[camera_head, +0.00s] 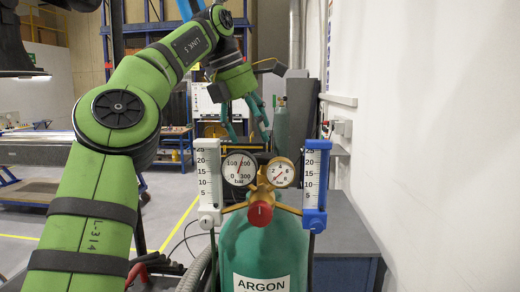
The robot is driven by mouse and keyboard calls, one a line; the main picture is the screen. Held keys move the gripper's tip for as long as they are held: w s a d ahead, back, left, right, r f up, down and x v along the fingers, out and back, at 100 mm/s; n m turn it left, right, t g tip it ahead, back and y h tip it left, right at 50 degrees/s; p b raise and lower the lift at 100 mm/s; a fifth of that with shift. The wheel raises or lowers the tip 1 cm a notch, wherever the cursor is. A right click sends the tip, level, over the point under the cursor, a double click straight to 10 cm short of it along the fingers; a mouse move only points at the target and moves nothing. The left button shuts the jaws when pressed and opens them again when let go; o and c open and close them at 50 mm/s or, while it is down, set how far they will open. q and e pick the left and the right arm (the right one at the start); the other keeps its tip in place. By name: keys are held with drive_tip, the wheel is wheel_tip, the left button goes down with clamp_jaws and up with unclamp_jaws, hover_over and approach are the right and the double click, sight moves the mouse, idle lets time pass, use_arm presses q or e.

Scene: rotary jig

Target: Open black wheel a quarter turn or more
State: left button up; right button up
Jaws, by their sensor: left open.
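A green gas cylinder (262,245) labelled ARGON stands in front of me. A brass regulator (263,192) with a red knob (260,214) and two round gauges, the left gauge (239,168) and the right gauge (280,173), sits at its top. A dark piece, seemingly the black wheel (264,157), shows only in part between and behind the gauges. My left gripper (248,132) is open and points down above and behind the gauges, its teal fingers spread. I cannot tell whether it touches the wheel. My right gripper is not in view.
A white flowmeter (208,180) flanks the gauges on the left and a blue one (315,185) on the right. A grey-topped cabinet (345,240) stands behind the cylinder. A white wall (430,140) closes the right side. A grey hose (195,270) runs at the cylinder's left.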

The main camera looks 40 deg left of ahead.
sight(261, 156)
use_arm(q)
drive_tip(key=f, duration=0.1)
drive_tip(key=w+f, duration=0.1)
drive_tip(key=shift+a+f, duration=0.3)
drive_tip(key=x, duration=0.2)
drive_tip(key=shift+w+a+f, duration=0.25)
drive_tip(key=shift+w+f, duration=0.05)
drive_tip(key=shift+f, duration=0.05)
drive_tip(key=shift+d+f, duration=0.1)
drive_tip(key=shift+d, duration=0.2)
drive_tip(key=c, duration=1)
drive_tip(key=shift+c, duration=0.9)
drive_tip(key=shift+s, duration=0.1)
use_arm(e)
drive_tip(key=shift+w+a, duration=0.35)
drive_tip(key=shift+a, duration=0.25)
